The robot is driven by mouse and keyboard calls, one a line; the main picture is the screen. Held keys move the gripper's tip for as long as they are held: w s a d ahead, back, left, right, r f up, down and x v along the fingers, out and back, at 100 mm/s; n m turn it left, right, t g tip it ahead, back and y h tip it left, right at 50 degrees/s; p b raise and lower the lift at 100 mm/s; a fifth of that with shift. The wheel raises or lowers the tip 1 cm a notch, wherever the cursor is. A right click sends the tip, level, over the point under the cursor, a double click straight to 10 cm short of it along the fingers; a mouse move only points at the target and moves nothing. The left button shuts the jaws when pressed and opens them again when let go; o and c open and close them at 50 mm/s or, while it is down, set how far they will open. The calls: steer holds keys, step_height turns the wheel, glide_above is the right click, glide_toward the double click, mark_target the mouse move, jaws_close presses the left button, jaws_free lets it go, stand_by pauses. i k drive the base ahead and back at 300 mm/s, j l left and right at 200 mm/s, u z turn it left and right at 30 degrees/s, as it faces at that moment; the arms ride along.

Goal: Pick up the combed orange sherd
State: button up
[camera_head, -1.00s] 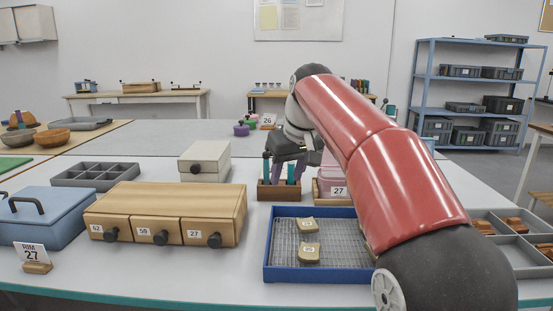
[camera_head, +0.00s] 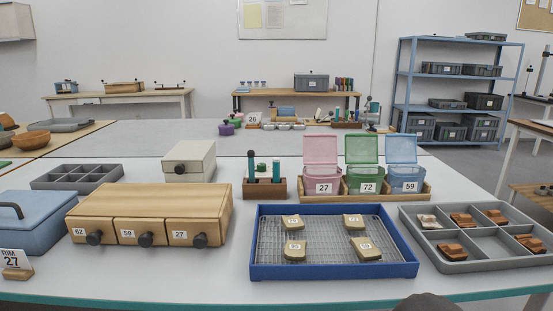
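Several orange-brown sherds lie in the compartments of a grey divided tray (camera_head: 455,268) at the right. One sherd (camera_head: 463,220) is in the back row, another (camera_head: 497,216) is at the back right, one (camera_head: 452,251) is front left and one (camera_head: 530,243) is front right. A paler, whitish and reddish piece (camera_head: 429,221) lies at the back left. The marks on them are too small to tell which is combed. My gripper is out of view; only a dark rounded part of my arm shows at the bottom edge.
A blue mesh tray (camera_head: 335,273) with several pale numbered sherds stands left of the grey tray. Behind it are a tool block (camera_head: 264,188) and open pink (camera_head: 321,176), green (camera_head: 364,180) and blue (camera_head: 403,178) boxes. A wooden drawer unit (camera_head: 150,208) stands left.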

mark_target(495, 216)
steer(key=z, duration=1.3)
